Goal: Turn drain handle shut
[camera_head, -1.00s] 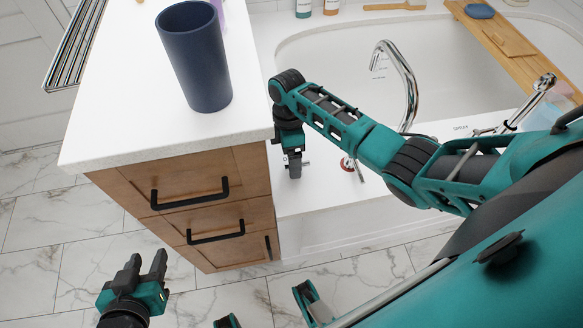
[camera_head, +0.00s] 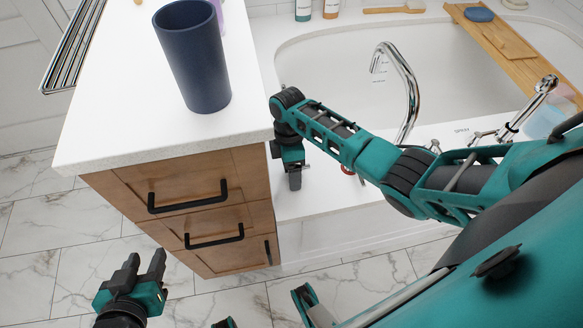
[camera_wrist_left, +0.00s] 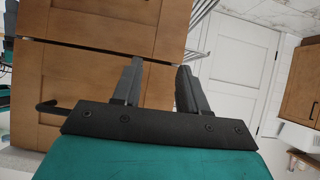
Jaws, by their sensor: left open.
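The drain handle is not clearly identifiable. A small chrome lever (camera_head: 482,135) stands on the tub's rim beside small dark lettering (camera_head: 462,129). A red-marked fitting (camera_head: 347,168) on the near rim is mostly hidden behind my right arm. My right gripper (camera_head: 295,180) points down at the near-left rim beside the wooden cabinet; its fingers show edge-on, so its opening is unclear. My left gripper (camera_head: 140,270) is open and empty, low in front of the cabinet, away from the tub. Its two fingers also show apart in the left wrist view (camera_wrist_left: 155,88).
The white bathtub (camera_head: 300,75) has a tall chrome spout (camera_head: 408,85) and a wooden tray (camera_head: 500,45) across it. A wooden drawer cabinet (camera_head: 170,185) with black handles stands left of my right gripper. A dark blue cup (camera_head: 195,60) stands on its white top. Marble floor is clear at left.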

